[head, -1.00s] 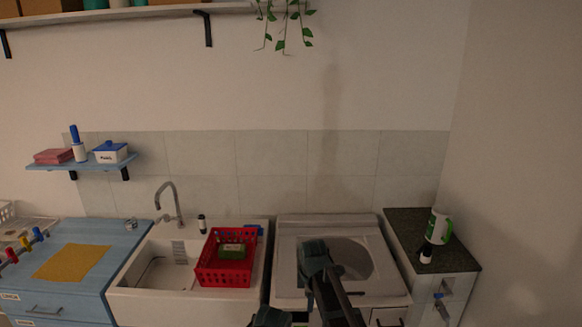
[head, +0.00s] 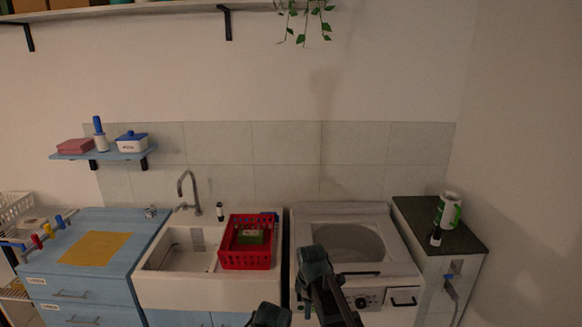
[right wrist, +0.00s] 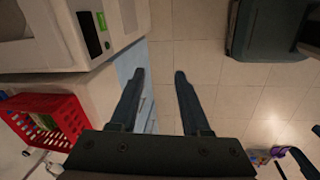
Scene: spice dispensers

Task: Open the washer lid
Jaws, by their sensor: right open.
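The white washer (head: 410,262) stands right of the sink in the head view. Its lid (head: 345,240), with a round grey window, lies flat on top and looks shut. A dark handle (head: 357,273) shows at the lid's front edge. My dark arm covers the washer's front left part. In the right wrist view my right gripper (right wrist: 159,76) is open and empty, with floor tiles between and beyond its fingers. The washer's corner with its dark panel (right wrist: 90,33) shows at upper left, apart from the fingers. My left gripper is not clearly visible.
A red basket (head: 232,258) sits on the white sink (head: 160,285), left of the washer. A dark-topped cabinet (head: 410,212) with a green-and-white container (head: 448,209) stands right of it.

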